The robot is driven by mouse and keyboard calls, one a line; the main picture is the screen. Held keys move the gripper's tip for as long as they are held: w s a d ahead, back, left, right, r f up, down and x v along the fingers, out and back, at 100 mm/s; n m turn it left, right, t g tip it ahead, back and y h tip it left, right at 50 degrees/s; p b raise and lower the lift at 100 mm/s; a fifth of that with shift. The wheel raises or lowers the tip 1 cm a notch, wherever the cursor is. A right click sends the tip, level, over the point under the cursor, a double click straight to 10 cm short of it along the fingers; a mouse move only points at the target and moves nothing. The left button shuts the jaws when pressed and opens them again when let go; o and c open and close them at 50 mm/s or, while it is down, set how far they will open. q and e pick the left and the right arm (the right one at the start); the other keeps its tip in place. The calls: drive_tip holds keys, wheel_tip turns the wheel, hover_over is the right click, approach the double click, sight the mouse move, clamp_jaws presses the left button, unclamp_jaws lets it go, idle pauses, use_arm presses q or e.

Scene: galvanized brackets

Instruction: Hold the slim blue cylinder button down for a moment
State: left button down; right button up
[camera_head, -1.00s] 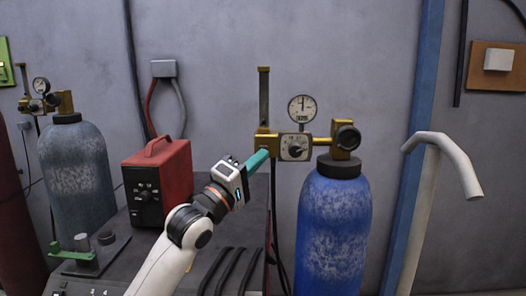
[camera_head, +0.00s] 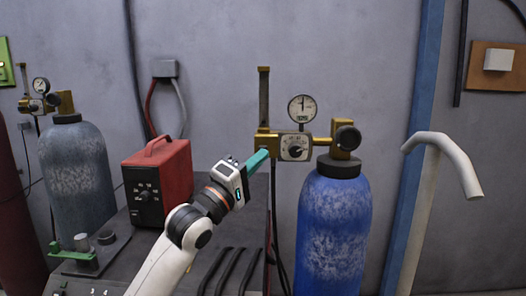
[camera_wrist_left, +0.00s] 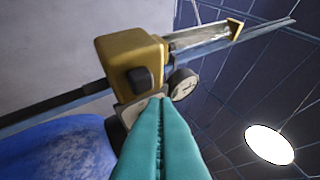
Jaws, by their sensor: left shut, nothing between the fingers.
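A bright blue cylinder (camera_head: 335,230) stands right of the middle, with a brass regulator (camera_head: 322,141), a round gauge and a dial plate (camera_head: 294,147) on top. My left gripper (camera_head: 257,160) has teal fingers pressed together, holding nothing, close to the lower left of the dial plate. In the left wrist view the fingertips (camera_wrist_left: 160,101) overlap the plate's edge, below a yellow block (camera_wrist_left: 130,53) with a dark square button (camera_wrist_left: 140,79). Whether they touch is unclear. The blue cylinder also shows there (camera_wrist_left: 62,150). My right gripper is not in view.
A duller grey-blue cylinder (camera_head: 77,170) with its own gauge stands at the left. A red box (camera_head: 174,170) sits on a dark bench (camera_head: 205,262) beside my arm.

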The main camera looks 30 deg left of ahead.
use_arm(q)
drive_tip(key=shift+w+a, duration=0.1)
drive_tip(key=shift+w, duration=0.05)
drive_tip(key=shift+w+a, duration=0.15)
drive_tip(key=shift+w, duration=0.05)
idle(0.3)
drive_tip(key=shift+w+a+p, duration=0.25)
drive_tip(key=shift+w+p, duration=0.15)
drive_tip(key=shift+w, duration=0.05)
idle(0.7)
drive_tip(key=shift+s, duration=0.1)
idle(1.5)
drive_tip(key=shift+s+d, duration=0.5)
drive_tip(key=shift+s, duration=0.2)
drive_tip(key=s+d, duration=0.1)
drive_tip(key=s+p, duration=0.1)
drive_tip(key=s+d, duration=0.1)
drive_tip(key=s, duration=0.1)
drive_tip(key=shift+s+d, duration=0.1)
drive_tip(key=shift+d, duration=0.2)
idle(0.4)
